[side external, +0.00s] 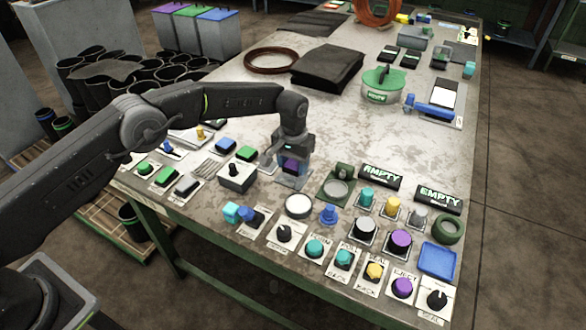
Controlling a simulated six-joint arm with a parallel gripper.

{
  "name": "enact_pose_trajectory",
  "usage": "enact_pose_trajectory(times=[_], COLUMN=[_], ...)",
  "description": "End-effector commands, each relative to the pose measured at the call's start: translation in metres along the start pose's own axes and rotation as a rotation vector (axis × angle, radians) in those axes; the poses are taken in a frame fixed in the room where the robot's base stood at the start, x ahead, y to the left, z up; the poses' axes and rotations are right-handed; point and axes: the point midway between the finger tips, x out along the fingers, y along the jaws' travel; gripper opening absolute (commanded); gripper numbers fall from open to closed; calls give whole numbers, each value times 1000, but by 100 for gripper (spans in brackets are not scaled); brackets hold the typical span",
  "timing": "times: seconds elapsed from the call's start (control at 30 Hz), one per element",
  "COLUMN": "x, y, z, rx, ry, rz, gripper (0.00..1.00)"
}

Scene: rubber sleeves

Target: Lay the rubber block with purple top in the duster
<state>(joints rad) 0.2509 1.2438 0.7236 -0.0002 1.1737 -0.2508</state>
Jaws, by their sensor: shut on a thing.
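My gripper (291,172) points down over the middle of the table, just behind the front rows of small parts. It is shut on a block with a purple top (291,165); the fingers hide most of the block. I cannot tell whether its underside touches the pale plate below. A round tub with a green top and a pale band with a green label (381,97) stands farther back and to the right, apart from my gripper. It may be the duster; the label is too small to read surely.
A black folded stack (328,68) lies behind my gripper, left of the tub. A box with a black knob (237,177) stands close to its left. Several buttons, caps and labelled cards fill the front. A blue tray (437,260) lies front right. The table between gripper and tub is clear.

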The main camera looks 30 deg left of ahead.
Motion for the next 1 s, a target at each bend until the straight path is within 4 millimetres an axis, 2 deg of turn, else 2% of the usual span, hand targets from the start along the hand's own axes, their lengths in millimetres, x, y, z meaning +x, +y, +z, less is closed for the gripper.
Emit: enact_pose_trajectory(times=[0.03,0.13,0.5,0.53,0.8,1.0], x=[10,21,26,26,26,25], y=[0,0,-1,-1,-1,-1], z=[1,0,0,0,0,0], rx=[0,0,0,0,0,0], ry=[-3,-1,0,0,0,0], rz=[-1,0,0,0,0,0], gripper=[23,23,23,51,76,76])
